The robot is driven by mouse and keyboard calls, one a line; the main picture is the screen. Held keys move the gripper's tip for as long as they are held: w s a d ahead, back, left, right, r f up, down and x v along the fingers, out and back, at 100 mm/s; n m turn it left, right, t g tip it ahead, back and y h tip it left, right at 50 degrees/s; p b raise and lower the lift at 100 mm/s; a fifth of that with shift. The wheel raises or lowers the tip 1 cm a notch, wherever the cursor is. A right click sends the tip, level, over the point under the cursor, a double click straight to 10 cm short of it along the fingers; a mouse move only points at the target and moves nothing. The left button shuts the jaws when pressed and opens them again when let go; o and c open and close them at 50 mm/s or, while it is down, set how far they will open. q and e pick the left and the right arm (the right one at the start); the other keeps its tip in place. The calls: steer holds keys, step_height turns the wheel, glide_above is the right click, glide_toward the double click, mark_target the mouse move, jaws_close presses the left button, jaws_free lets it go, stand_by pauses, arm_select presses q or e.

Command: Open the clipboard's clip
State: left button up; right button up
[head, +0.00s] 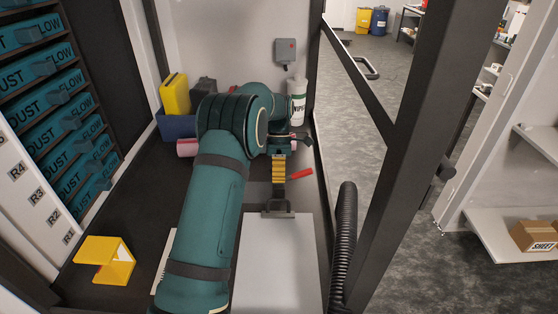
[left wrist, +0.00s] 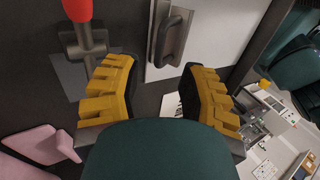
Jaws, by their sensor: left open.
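My left gripper (head: 279,176) has yellow fingers and is just beyond and above the clip. In the left wrist view the gripper (left wrist: 157,78) is open, with nothing between its fingers, and the clip lies ahead of the gap. I cannot see contact with the clip. My right gripper is out of view.
A red-handled lever (head: 301,173) stands close beside the gripper. Behind are a white bottle (head: 297,102), a blue bin (head: 176,126) with a yellow container (head: 175,94), and a pink item (head: 187,148). A yellow bracket (head: 104,260) lies left; a black hose (head: 345,240) rises right.

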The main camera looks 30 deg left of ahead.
arm_select(q)
steer(key=shift+v, duration=2.9)
